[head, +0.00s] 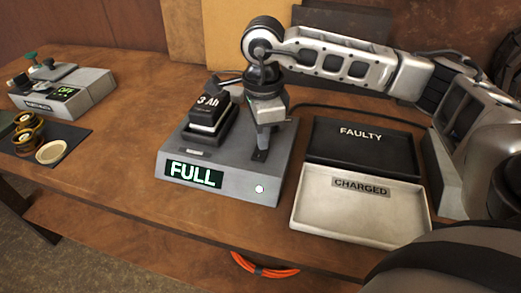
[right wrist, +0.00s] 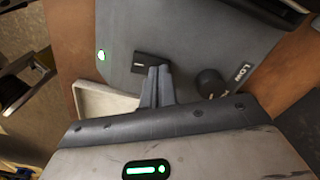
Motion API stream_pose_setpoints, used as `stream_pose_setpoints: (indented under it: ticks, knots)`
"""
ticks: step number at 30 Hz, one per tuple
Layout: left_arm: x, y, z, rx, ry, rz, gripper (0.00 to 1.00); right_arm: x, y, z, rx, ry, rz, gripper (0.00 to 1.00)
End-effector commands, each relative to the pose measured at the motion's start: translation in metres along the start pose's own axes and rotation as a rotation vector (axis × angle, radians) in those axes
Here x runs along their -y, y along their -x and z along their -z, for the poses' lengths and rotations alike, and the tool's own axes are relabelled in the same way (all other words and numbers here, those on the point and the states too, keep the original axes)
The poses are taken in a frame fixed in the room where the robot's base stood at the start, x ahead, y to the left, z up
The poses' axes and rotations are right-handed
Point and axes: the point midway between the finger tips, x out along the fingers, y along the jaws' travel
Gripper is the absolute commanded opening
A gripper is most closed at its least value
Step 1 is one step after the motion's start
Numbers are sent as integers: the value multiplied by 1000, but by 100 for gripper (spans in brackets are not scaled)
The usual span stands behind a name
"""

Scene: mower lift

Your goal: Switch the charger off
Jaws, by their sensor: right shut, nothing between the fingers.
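The grey charger (head: 230,185) stands on the bench with a lit FULL display (head: 194,175) and a lit green lamp (head: 260,188) on its front. A black 3 Ah battery (head: 208,112) sits upright on it. My right gripper (head: 261,152) points down over the right part of the charger, shut and empty. In the right wrist view my fingertips (right wrist: 155,72) are at a black rocker switch (right wrist: 149,66) on the charger's top; I cannot tell whether they touch it. A black knob (right wrist: 210,83) is beside it, near a LOW label. My left gripper is not in view.
A black FAULTY tray (head: 362,160) and a white CHARGED tray (head: 345,217), both empty, lie right of the charger. A grey box (head: 85,92) with a green OFF display stands at the left, near gold rolls (head: 28,140). Bare bench lies between.

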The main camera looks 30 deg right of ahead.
Motion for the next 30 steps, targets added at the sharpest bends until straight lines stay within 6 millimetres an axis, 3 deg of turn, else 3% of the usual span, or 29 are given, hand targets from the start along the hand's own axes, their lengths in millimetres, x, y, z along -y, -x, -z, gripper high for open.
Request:
stream_pose_setpoints:
  ticks: [8, 30]
  knots:
    - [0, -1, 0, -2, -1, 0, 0, 0, 4, 0, 0, 1, -1, 0]
    - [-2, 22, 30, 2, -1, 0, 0, 0, 65, 0, 1, 0, 0, 0]
